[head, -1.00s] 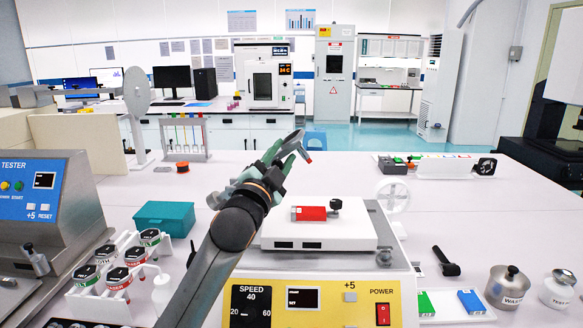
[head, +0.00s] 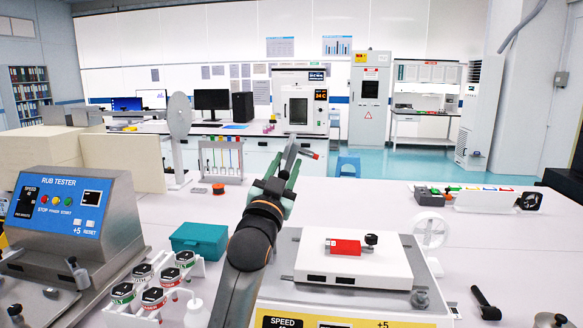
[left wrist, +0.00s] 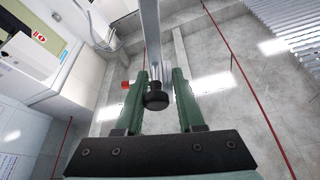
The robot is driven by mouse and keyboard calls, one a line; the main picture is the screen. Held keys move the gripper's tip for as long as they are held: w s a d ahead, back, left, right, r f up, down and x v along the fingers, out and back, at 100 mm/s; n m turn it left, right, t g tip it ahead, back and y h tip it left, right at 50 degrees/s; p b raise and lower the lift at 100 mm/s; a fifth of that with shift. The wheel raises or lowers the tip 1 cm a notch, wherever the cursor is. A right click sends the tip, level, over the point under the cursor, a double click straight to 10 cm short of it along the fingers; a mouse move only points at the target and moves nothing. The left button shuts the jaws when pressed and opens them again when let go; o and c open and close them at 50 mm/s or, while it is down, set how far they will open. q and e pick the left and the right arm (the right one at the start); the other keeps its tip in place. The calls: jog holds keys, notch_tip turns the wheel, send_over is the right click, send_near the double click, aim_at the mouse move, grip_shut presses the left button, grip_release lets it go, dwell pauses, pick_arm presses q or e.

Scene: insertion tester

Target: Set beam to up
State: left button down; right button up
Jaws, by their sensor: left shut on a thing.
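My left gripper (head: 287,170) is raised above the bench, left of the white block of the yellow-fronted instrument (head: 368,264). It is shut on a grey bar (head: 291,154) with a red-tipped piece (head: 309,155); I take this bar for the beam. In the left wrist view the bar (left wrist: 149,30) runs down between the green fingers (left wrist: 158,105). A black knob (left wrist: 156,98) sits at its near end, and the red piece (left wrist: 125,87) shows at left. Where the bar joins anything is hidden. My right gripper is not in view.
A blue-panelled rub tester (head: 75,205) stands at left. A teal box (head: 199,240) and several labelled jars (head: 152,298) are left of my arm. A red block (head: 344,246) lies on the instrument's white top.

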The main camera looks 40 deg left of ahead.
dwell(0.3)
pick_arm(q)
jog(key=c, duration=0.7)
grip_release()
jog(key=shift+a, duration=0.1)
jog(key=shift+b+v, duration=1.1)
jog(key=shift+v, duration=5.2)
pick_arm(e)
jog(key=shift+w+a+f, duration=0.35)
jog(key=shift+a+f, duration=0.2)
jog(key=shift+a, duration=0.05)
pick_arm(q)
jog(key=shift+w+f, duration=0.1)
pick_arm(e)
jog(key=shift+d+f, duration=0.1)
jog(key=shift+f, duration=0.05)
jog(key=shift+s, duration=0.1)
